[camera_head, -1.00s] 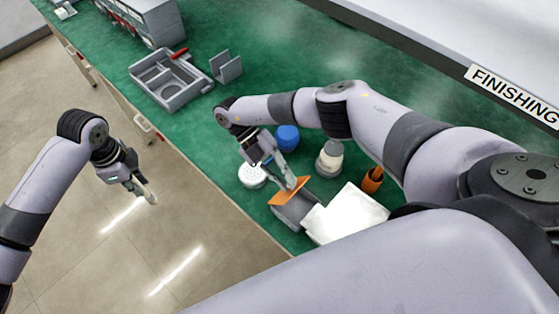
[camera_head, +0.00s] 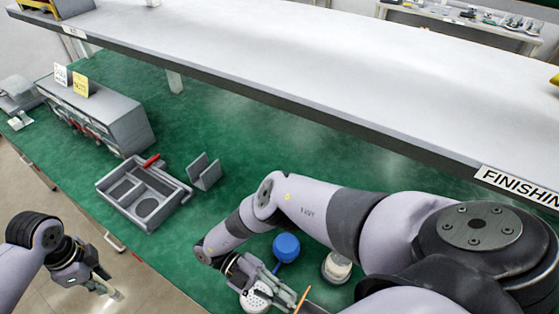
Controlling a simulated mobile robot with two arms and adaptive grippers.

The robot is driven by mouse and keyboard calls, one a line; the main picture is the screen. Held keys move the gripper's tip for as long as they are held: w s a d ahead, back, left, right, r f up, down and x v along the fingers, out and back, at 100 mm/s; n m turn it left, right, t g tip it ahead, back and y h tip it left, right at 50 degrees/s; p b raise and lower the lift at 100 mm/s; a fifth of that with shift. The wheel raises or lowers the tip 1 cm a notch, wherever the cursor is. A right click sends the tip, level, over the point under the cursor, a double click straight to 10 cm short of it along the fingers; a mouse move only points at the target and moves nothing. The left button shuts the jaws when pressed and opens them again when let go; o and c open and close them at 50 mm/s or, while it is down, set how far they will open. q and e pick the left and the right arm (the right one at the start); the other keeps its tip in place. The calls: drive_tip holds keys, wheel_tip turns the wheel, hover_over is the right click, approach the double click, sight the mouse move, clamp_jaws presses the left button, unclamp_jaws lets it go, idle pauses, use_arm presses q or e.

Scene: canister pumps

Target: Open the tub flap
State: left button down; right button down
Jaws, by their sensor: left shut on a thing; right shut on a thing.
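The orange flap (camera_head: 303,298) shows as a thin strip at the bottom edge, seen nearly edge-on. A small grey part of the tub (camera_head: 312,308) shows beneath it; the rest of the tub is cut off. My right gripper (camera_head: 290,296) reaches down to the flap from the left and is shut on it; the exact contact is hard to see. My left gripper (camera_head: 112,292) is at the lower left, over the floor beyond the bench edge, shut on a small pale thing (camera_head: 118,296) that I cannot identify.
A white perforated round piece (camera_head: 255,299), a blue round piece (camera_head: 286,247) and a cream-topped canister (camera_head: 337,267) are close to my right gripper. A grey compartment tray (camera_head: 145,192) and a slotted holder (camera_head: 204,171) stand farther back. A grey shelf (camera_head: 300,70) overhangs the green bench.

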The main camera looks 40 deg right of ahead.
drive_tip(key=shift+d, duration=0.1)
drive_tip(key=c, duration=1.5)
unclamp_jaws()
drive_tip(key=shift+c, duration=0.2)
wheel_tip(320, 180, up, 10)
